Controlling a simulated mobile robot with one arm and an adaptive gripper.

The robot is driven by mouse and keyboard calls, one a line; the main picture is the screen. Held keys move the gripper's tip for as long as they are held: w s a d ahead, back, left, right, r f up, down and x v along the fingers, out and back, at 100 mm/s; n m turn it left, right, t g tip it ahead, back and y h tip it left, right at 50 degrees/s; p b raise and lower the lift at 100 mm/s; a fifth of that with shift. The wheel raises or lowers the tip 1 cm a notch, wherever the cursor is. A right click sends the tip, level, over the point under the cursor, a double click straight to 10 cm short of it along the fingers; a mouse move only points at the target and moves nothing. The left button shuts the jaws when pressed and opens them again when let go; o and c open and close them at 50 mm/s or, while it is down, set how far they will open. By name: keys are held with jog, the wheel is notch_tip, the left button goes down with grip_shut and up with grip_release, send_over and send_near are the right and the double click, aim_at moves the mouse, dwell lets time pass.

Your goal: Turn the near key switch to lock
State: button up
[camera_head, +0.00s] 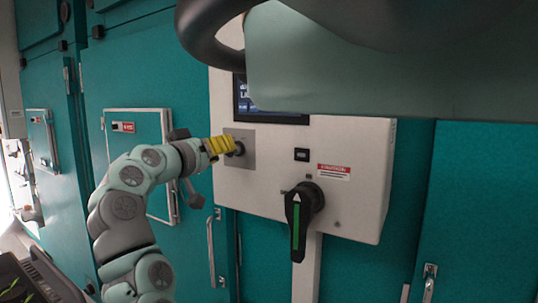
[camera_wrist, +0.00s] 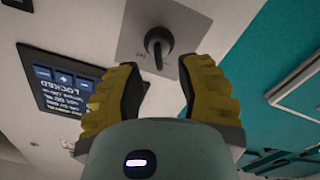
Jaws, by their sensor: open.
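The key switch (camera_wrist: 158,42) is a dark round knob with a dark stem on a square grey plate (camera_wrist: 195,25). My gripper (camera_wrist: 160,68) is open, with its yellow ribbed fingers spread just below the knob in the wrist view and no clear contact. In the head view my gripper (camera_head: 229,146) points at the same switch (camera_head: 239,149), which its fingers partly hide. The key's exact angle is hard to tell. The panel screen (camera_wrist: 65,88) appears upside down in the wrist view and seems to read LOCKED.
A large black rotary handle (camera_head: 300,220) with a green stripe sticks out of the white panel (camera_head: 350,205), right of my gripper. A red-and-white label (camera_head: 333,172) and a small black square (camera_head: 302,155) sit above it. Teal doors with metal handles (camera_head: 211,248) surround the panel.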

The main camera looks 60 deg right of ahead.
jog(key=a, duration=0.7)
jog(key=shift+s+a, duration=0.2)
jog(key=shift+s, duration=0.05)
dwell(0.3)
